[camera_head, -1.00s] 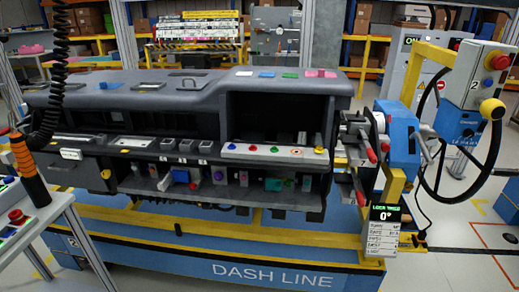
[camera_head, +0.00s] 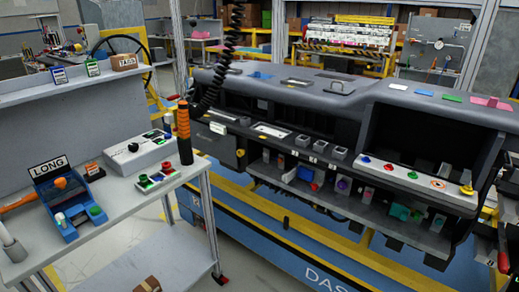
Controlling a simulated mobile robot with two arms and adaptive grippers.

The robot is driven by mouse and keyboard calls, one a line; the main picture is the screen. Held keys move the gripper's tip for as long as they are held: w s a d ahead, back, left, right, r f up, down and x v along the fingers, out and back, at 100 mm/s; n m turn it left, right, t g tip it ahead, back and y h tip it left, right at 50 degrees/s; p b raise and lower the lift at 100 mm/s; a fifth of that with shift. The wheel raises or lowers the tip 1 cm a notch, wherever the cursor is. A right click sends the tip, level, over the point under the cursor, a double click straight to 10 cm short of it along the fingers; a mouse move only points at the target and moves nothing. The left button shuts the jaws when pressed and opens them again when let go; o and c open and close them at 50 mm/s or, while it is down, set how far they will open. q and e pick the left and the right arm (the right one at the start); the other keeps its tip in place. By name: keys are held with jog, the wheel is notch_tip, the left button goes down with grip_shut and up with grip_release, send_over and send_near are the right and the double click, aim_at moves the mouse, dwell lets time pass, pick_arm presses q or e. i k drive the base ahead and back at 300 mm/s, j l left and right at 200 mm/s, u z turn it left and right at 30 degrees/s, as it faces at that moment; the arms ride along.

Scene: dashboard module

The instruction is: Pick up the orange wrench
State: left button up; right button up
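An orange elongated piece (camera_head: 18,203) lies at the left edge of the white bench, beside a blue holder labelled LONG (camera_head: 68,208). It may be the orange wrench, but its left end is cut off by the picture edge and I cannot be sure. An orange-and-black tool (camera_head: 184,135) hangs upright from a black coiled cord in front of the bench's right end. Neither of my grippers shows in the head view.
The white bench (camera_head: 130,220) carries a grey control box (camera_head: 135,153) and a small button box (camera_head: 157,178). A shelf (camera_head: 75,88) with small signs and a TAGS box stands above it. The dashboard module (camera_head: 345,110) fills the right. A small brown box (camera_head: 148,284) lies low down.

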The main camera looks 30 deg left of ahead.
aim_at(31, 197)
jog(key=u, duration=2.55)
jog(key=i+l+u, duration=0.1)
jog(key=u, duration=0.25)
jog(key=i+l+u, duration=0.1)
jog(key=u, duration=0.25)
jog(key=l+u, duration=0.35)
jog(key=i+j, duration=0.05)
jog(key=j, duration=0.05)
